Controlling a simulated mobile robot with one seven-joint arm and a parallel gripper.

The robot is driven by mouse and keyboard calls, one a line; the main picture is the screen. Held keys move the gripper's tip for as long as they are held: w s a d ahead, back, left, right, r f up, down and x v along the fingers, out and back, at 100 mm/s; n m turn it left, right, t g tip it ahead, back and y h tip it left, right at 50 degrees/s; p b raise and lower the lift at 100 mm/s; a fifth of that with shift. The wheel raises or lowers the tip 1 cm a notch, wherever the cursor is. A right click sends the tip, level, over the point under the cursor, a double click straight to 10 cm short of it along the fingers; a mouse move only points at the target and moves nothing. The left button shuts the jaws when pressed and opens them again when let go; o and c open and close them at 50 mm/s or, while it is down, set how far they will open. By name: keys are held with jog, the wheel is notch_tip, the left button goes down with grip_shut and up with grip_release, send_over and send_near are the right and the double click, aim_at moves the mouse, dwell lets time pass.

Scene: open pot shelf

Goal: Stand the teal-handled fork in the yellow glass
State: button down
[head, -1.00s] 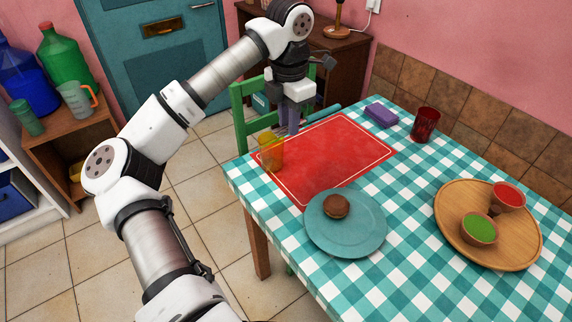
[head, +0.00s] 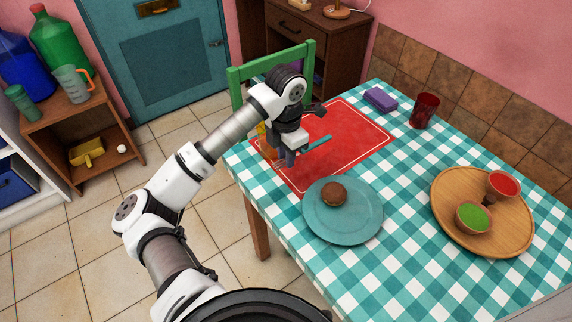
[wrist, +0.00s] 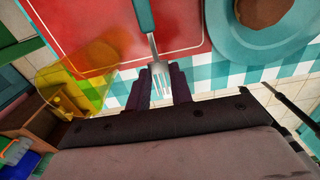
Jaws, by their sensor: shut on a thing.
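The fork (head: 318,143) has a teal handle and a metal head. My gripper (head: 287,160) is shut on its metal part, near the tines, and the handle points out to the right in the head view. In the wrist view the fork (wrist: 146,18) runs down between my fingers (wrist: 158,82), with the tines toward the palm. The fork looks roughly level, not upright. The yellow glass (head: 263,140) stands at the left part of the red mat, partly hidden behind my gripper. It shows as a see-through yellow shape (wrist: 72,78) left of the fingers in the wrist view.
The red mat (head: 350,130) lies on the checked table. A teal plate (head: 345,225) with a brown bun (head: 333,194) is close in front. A purple block (head: 380,99), a red glass (head: 424,111) and a round wooden tray (head: 448,222) with bowls stand farther right. A green chair (head: 240,90) is behind.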

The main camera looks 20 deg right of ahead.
aim_at(286, 176)
jog(key=shift+f+p, duration=0.35)
jog(key=shift+f, duration=2.4)
jog(key=shift+f, duration=0.15)
jog(key=c, duration=1.2)
grip_release()
jog(key=shift+c, duration=0.2)
jog(key=shift+r, duration=0.25)
notch_tip(286, 176, up, 12)
jog(key=b, duration=0.2)
jog(key=shift+b, duration=0.35)
